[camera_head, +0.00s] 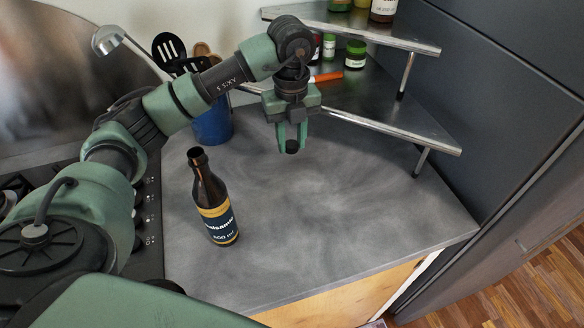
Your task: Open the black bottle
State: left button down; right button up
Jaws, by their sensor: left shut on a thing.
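The black bottle (208,192) stands upright on the grey counter, left of centre, with a dark label with yellow bands. Its neck top shows no cap on it. My left gripper (291,140) points down over the counter, up and to the right of the bottle and apart from it. It is shut on a small black cap (292,147) between its green fingertips. My right gripper is not in view.
A blue utensil holder (213,123) stands behind the bottle. A metal corner shelf (400,122) with jars fills the back right. A stove (148,215) borders the counter on the left. The counter's middle and right (350,210) are clear.

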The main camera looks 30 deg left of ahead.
aim_at(291, 179)
pick_arm(q)
notch_tip(291, 179, down, 10)
jog(key=shift+s+r+p, duration=0.1)
jog(key=shift+p, duration=0.75)
jog(key=shift+f, duration=0.25)
jog(key=shift+f, duration=0.2)
jog(key=c, duration=1.1)
grip_release()
jog(key=shift+r, duration=0.1)
jog(key=shift+o, duration=0.2)
